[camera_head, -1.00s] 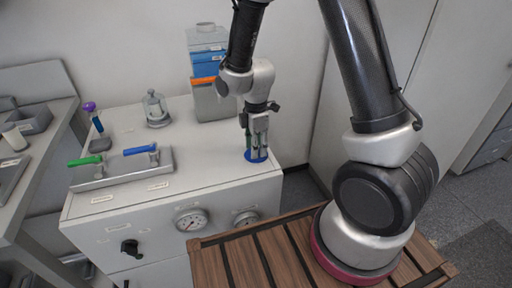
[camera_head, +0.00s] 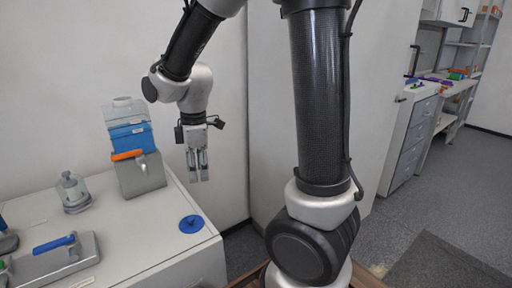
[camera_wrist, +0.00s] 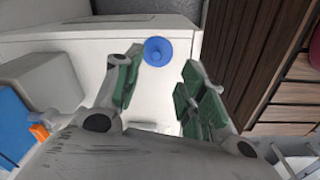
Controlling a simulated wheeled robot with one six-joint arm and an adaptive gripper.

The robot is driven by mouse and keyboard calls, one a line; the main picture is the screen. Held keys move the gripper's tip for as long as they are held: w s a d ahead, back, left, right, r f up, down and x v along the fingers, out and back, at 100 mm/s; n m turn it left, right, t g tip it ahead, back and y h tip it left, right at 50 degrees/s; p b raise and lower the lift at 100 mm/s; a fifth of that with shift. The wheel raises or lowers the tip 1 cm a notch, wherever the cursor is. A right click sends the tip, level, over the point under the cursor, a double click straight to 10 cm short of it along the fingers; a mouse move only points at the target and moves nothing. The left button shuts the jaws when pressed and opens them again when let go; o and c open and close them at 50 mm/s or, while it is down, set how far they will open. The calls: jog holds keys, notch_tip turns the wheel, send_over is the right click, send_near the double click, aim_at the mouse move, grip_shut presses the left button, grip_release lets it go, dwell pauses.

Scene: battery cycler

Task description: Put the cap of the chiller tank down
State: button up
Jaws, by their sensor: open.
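The blue round cap (camera_head: 191,224) lies flat on the white cabinet top near its right edge, with its small knob upward. It also shows in the wrist view (camera_wrist: 158,51), beyond and between my fingertips. My gripper (camera_head: 198,180) is open and empty, raised above the cabinet top and apart from the cap. Its green-padded fingers (camera_wrist: 158,84) are spread in the wrist view. The chiller tank looks to be the grey box with a blue-filled clear container (camera_head: 131,137) and an orange handle, at the back of the cabinet.
A small glass jar-like fitting (camera_head: 73,192) stands left of the tank. A blue-handled valve block (camera_head: 55,258) sits at the front left. The cabinet top (camera_head: 140,230) is clear around the cap. A slatted wooden surface (camera_wrist: 245,60) lies beside the cabinet.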

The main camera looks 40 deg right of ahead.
jog(key=s+d+r+m+t, duration=0.1)
jog(key=s+d+r+m, duration=0.4)
jog(key=s+m, duration=0.2)
jog(key=s+d+r+m+t, duration=0.2)
jog(key=s+d+r+m, duration=0.4)
jog(key=s, duration=0.4)
jog(key=shift+r+m, duration=0.25)
jog(key=shift+m, duration=0.55)
